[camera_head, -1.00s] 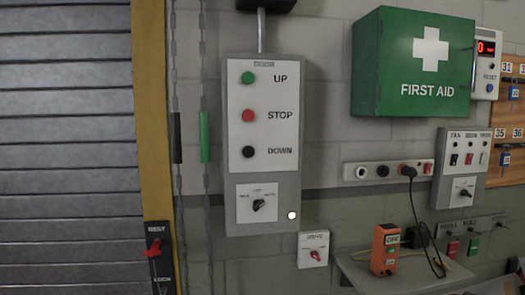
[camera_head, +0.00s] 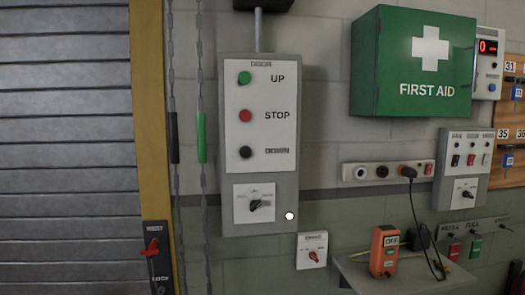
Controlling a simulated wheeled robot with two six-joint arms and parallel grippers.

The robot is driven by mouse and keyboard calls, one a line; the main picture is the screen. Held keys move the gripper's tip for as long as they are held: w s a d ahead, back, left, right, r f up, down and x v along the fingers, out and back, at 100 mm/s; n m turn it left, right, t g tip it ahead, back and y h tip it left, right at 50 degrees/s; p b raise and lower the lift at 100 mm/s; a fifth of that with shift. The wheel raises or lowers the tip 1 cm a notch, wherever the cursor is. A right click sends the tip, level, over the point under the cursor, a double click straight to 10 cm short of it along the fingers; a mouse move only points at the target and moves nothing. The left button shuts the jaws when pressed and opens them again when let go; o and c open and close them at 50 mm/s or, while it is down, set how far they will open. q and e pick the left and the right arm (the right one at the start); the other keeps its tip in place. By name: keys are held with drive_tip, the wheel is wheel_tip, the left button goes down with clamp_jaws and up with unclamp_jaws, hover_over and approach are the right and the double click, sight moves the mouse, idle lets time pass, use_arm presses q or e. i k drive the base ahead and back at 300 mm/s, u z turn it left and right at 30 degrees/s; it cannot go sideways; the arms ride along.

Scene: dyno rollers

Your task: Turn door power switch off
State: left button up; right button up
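The door control box (camera_head: 290,185) is a grey panel on the wall with a green UP button (camera_head: 244,78), a red STOP button (camera_head: 245,115) and a black DOWN button (camera_head: 245,152). A black selector knob (camera_head: 258,204) sits on a white plate low on the box; its labels are too small to read. Below the box is a small white plate with a red rotary switch (camera_head: 314,256); its label is blurred, and I cannot tell its position. A white lamp (camera_head: 289,216) shows at the box's lower right. Neither gripper is in view.
A grey roller door (camera_head: 65,150) with a yellow frame stands at left, with hanging chains beside it. A red lever (camera_head: 152,247) is on a black plate. A first aid cabinet (camera_head: 395,100), a socket strip (camera_head: 400,172) and a shelf with an orange device (camera_head: 384,252) are at right.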

sight(255, 205)
drive_tip(key=u, duration=1.35)
drive_tip(key=k, duration=0.8)
drive_tip(key=z, duration=0.8)
drive_tip(key=i, duration=0.55)
drive_tip(key=z, duration=0.3)
